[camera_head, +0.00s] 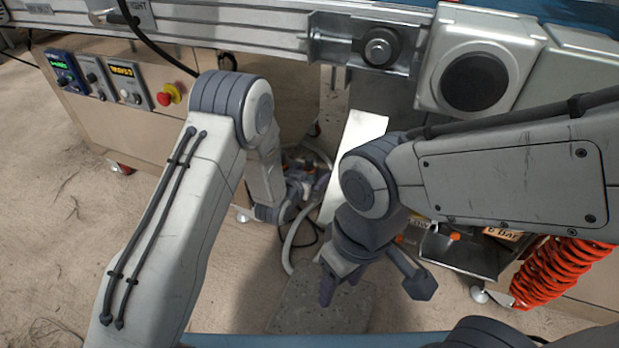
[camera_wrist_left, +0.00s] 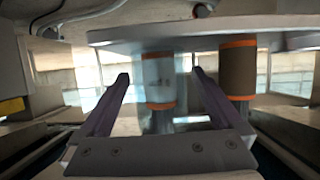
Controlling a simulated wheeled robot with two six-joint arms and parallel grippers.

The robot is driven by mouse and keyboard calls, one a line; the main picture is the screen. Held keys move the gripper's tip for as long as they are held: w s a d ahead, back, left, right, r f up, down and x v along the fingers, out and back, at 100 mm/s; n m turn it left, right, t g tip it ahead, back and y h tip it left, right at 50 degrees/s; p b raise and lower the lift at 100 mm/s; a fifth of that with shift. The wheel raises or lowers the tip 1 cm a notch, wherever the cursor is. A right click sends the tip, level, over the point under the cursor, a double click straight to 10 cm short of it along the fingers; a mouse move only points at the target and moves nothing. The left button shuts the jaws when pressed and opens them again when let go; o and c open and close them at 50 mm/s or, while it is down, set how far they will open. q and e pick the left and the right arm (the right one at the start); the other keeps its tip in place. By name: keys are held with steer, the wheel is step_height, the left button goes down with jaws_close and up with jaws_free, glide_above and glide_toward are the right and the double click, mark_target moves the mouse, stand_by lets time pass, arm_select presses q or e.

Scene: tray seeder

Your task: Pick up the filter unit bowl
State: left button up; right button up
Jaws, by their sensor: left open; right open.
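In the left wrist view, a translucent pale-blue cylinder with an orange band at its lower edge, which looks like the filter unit bowl (camera_wrist_left: 159,80), hangs under a pale horizontal body. My left gripper (camera_wrist_left: 160,78) is open, with one dark finger on each side of the bowl; whether they touch it I cannot tell. In the head view my left gripper is low beside the machine, and the bowl is too small and covered there to make out. My right gripper (camera_head: 372,288) is open and empty above a grey speckled slab.
A brown cylinder with orange bands (camera_wrist_left: 237,85) hangs close to the right of the bowl. A pale hose (camera_head: 290,245) loops near my left gripper. A control box with a red button (camera_head: 169,95) stands at left. An orange coiled hose (camera_head: 560,275) is at right.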

arm_select(q)
steer(key=shift+r, duration=0.1)
steer(key=c, duration=1.5)
